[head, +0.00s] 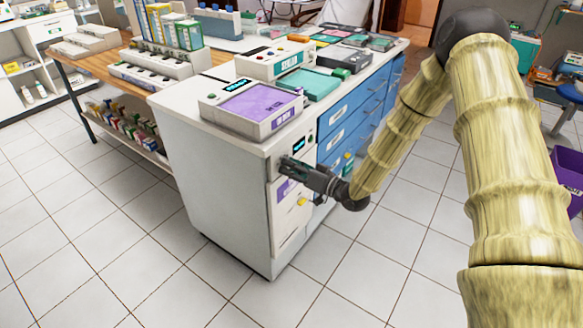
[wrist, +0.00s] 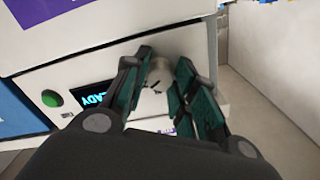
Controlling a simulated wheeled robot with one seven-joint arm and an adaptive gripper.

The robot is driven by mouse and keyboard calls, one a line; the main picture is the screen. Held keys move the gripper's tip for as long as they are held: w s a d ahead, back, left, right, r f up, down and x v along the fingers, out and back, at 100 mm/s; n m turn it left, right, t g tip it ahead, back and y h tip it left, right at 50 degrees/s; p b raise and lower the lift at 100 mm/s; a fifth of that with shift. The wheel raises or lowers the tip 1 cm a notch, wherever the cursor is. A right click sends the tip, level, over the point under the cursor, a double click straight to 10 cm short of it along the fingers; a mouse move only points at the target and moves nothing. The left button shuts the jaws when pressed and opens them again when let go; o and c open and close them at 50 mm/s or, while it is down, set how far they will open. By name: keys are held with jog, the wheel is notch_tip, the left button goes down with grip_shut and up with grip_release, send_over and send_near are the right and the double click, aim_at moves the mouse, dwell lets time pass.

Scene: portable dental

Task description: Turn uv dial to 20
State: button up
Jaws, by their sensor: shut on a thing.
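The uv dial, a pale round knob (wrist: 158,74), sits on the white front of the cabinet, between my fingers in the wrist view. My gripper (wrist: 164,60) is shut on it, with one teal-padded finger on each side. A dark mark shows on the knob's face, but I cannot read a setting. In the head view my gripper (head: 283,166) reaches the cabinet's front near its upper corner and hides the dial. A dark display (wrist: 96,94) with cyan letters, partly covered by a finger, is beside the dial.
A green button (wrist: 51,98) is beyond the display. Above, a device with a purple panel (head: 259,103) stands on the white cabinet top. Blue drawers (head: 338,132) continue along the front. The tiled floor (head: 370,260) before the cabinet is clear.

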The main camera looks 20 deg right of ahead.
jog(key=o, duration=1.1)
jog(key=shift+c, duration=0.2)
jog(key=v, duration=1.2)
jog(key=shift+f, duration=0.1)
